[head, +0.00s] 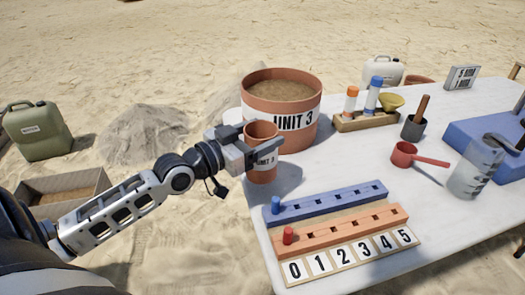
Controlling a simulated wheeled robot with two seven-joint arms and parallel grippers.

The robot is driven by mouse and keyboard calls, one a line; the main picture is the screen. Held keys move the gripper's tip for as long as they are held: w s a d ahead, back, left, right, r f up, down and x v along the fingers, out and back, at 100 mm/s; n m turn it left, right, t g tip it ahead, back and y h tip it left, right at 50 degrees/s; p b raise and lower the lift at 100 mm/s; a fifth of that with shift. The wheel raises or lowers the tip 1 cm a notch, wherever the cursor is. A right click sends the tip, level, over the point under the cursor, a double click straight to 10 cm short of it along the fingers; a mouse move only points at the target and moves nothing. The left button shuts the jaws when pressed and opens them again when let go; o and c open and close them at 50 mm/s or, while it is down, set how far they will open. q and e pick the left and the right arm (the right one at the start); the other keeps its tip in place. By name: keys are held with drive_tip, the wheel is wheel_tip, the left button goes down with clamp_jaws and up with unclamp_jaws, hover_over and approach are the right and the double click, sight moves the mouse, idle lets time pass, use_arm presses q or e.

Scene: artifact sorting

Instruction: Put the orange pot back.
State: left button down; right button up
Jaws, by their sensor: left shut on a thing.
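A small orange pot (263,172) with a "UNIT 3" label is at the left edge of the white table, in front of a large orange tub. My left gripper (258,150) is shut on it, with its fingers around the upper part of the pot. The pot is upright, and its inside looks empty as far as I can see. I cannot tell whether its base touches the table. My right gripper is not in view.
The large "UNIT 3" tub (283,105) of sand stands just behind. Blue (325,202) and orange (335,233) peg rails and a number strip (350,258) lie in front. A red scoop (404,155), clear jug (474,170) and bottle rack (368,121) are further right. The table's middle is clear.

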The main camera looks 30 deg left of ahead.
use_arm(q)
drive_tip(key=shift+w+d+f, duration=0.1)
drive_tip(key=shift+w+f, duration=0.3)
drive_tip(key=shift+f, duration=0.05)
wheel_tip(320, 180, down, 3)
drive_tip(key=shift+w+r+b, duration=0.1)
drive_tip(key=shift+r+b, duration=0.1)
drive_tip(key=shift+b, duration=0.35)
drive_tip(key=shift+f, duration=0.35)
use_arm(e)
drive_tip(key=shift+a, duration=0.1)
use_arm(q)
drive_tip(key=shift+f, duration=0.15)
drive_tip(key=shift+c, duration=1.3)
unclamp_jaws()
